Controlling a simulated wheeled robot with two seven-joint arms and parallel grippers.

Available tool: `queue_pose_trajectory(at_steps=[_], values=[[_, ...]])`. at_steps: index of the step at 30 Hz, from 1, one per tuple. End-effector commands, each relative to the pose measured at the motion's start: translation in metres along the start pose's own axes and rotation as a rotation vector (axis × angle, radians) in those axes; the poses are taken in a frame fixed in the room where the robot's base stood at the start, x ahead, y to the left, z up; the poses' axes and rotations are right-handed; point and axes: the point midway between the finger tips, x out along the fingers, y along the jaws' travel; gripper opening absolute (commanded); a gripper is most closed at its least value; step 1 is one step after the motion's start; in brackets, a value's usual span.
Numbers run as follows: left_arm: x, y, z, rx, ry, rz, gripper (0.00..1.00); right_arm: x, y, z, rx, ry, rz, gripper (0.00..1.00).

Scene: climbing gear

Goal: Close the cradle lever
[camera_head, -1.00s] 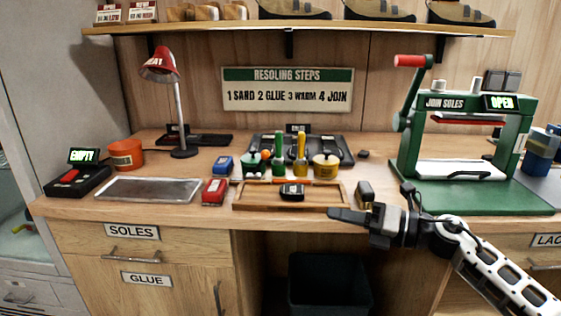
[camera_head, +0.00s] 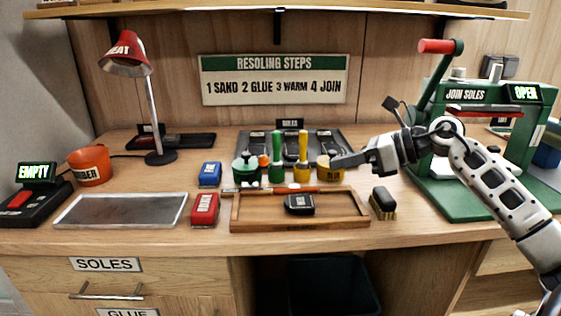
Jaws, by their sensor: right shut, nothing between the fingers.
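The green sole press (camera_head: 450,207) stands at the right of the bench with a lit "OPEN" display (camera_head: 525,93). Its lever (camera_head: 428,81), with a red grip (camera_head: 436,46), stands raised and leans slightly right at the top. Nothing touches the lever. My right gripper (camera_head: 340,161) is shut and empty above the bench, left of the press and pointing left, near the yellow pot (camera_head: 325,171). My right forearm hides part of the press frame and its bed. My left gripper is not in view.
A wooden tray (camera_head: 300,223) holding a small black object (camera_head: 299,204) lies at front centre. A brush (camera_head: 383,203) sits right of it. Pots and tools stand behind. A red lamp (camera_head: 125,52) and metal tray (camera_head: 120,211) are at left. A shelf (camera_head: 270,13) runs overhead.

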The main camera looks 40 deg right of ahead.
Motion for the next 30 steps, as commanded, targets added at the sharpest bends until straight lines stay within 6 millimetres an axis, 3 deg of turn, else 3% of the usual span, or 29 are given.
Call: queue_pose_trajectory(at_steps=[8, 19, 24, 30], values=[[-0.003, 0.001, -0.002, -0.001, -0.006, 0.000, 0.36, 0.026, 0.001, 0.002, 0.000, -0.002, 0.002, 0.00], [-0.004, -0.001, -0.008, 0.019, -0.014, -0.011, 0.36, 0.103, 0.001, 0.004, 0.002, -0.005, 0.003, 0.00], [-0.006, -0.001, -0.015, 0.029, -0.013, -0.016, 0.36, 0.118, 0.001, 0.022, 0.000, -0.005, 0.002, 0.00], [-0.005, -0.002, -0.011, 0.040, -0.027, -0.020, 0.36, 0.128, 0.001, 0.028, 0.002, -0.001, 0.002, 0.00]])
